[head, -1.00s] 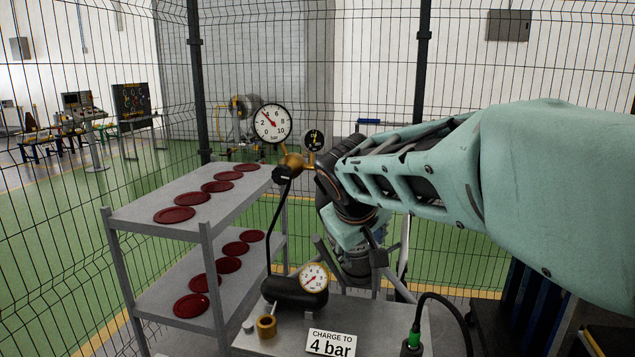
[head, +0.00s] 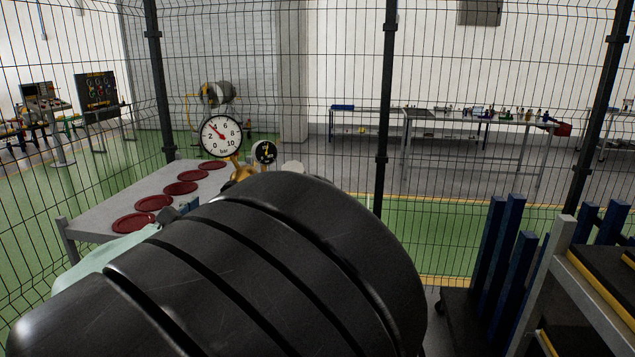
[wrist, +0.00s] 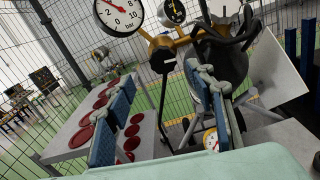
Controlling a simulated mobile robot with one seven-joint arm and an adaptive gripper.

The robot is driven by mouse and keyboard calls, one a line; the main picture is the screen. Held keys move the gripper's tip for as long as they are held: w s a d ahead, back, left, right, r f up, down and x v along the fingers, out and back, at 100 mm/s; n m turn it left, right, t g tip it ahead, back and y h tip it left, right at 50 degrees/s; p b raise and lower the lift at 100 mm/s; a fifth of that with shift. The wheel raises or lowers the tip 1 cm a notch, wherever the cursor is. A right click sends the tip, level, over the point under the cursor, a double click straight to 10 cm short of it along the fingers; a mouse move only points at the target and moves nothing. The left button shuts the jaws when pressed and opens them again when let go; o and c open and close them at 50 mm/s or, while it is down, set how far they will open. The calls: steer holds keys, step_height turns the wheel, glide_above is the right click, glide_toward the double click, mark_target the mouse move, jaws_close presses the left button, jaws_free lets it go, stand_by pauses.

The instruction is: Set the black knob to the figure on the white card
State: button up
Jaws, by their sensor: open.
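The black knob (wrist: 163,62) is on the front of a brass regulator (wrist: 166,41) in the wrist view. In the head view my arm hides the knob. My gripper (wrist: 160,73) is open, its two blue-padded fingers apart. The knob appears between and beyond the fingertips, with no contact visible. A white dial gauge (head: 220,136) in bar rises from the regulator; its red needle points to the upper left, seemingly between 2 and 4. A small black gauge (head: 264,152) stands beside it. The white card is hidden in the head view.
A grey shelf (head: 95,205) with dark red discs (head: 155,203) stands left of the regulator. A black hose and a lower small gauge (wrist: 211,140) are below it. Wire fence surrounds the bay. Blue posts (head: 510,262) and a rack stand at right.

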steer(key=shift+w+d+p, duration=0.2)
steer(key=shift+w+p, duration=0.1)
steer(key=shift+w, duration=1.4)
steer(key=shift+w+d+p, duration=0.25)
steer(key=shift+w+p, duration=0.05)
steer(key=shift+w, duration=1.35)
steer(key=shift+w+d+p, duration=0.2)
steer(key=shift+w+p, duration=0.1)
steer(key=shift+w, duration=1.4)
steer(key=shift+c, duration=0.7)
steer(key=c, duration=1)
